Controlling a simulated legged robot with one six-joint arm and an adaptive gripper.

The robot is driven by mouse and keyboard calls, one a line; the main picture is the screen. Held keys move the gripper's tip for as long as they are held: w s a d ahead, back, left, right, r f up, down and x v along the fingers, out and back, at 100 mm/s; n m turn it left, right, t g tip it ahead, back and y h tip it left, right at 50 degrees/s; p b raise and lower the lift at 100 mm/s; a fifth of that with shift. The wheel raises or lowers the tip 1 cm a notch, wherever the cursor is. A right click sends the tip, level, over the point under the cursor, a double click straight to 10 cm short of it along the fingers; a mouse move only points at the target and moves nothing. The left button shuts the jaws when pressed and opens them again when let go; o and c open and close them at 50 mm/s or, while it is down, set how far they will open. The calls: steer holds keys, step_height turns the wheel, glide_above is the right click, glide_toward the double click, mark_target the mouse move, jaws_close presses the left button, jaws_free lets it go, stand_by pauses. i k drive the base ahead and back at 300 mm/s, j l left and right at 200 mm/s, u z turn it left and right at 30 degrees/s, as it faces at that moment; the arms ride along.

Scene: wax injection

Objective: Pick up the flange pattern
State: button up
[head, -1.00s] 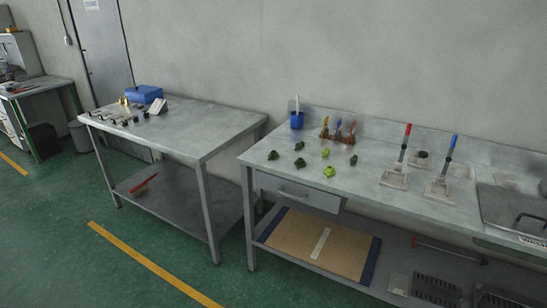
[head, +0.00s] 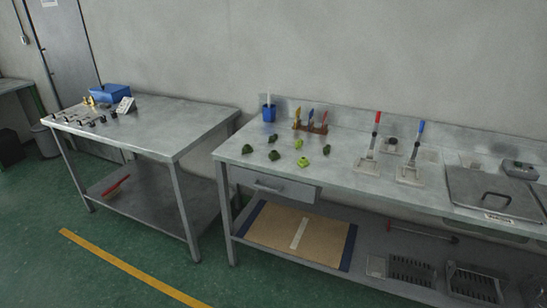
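Several small green pieces lie in two loose rows on the left part of the right-hand metal workbench (head: 340,165). Some are dark green, such as one piece (head: 247,149), and others bright green, such as another piece (head: 303,162). They are too small to tell which is the flange pattern. My gripper is not in view.
On the same bench stand a blue cup (head: 269,113), a rack of coloured-handled tools (head: 311,127), a red-handled press (head: 370,150), a blue-handled press (head: 412,160) and a lidded metal tank (head: 492,194). A second metal table (head: 165,125) holds a blue box (head: 110,94). Green floor lies in front.

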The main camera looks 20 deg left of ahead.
mark_target(303, 162)
steer(key=i+j+u, duration=0.15)
steer(key=i+j, duration=0.2)
steer(key=i, duration=0.15)
steer(key=i+j+u, duration=0.15)
steer(key=i+j, duration=0.15)
steer(key=i, duration=0.2)
steer(key=i+j+u, duration=0.15)
steer(key=i, duration=0.35)
steer(key=i+j+u, duration=0.15)
steer(key=i+j, duration=0.15)
steer(key=i, duration=0.25)
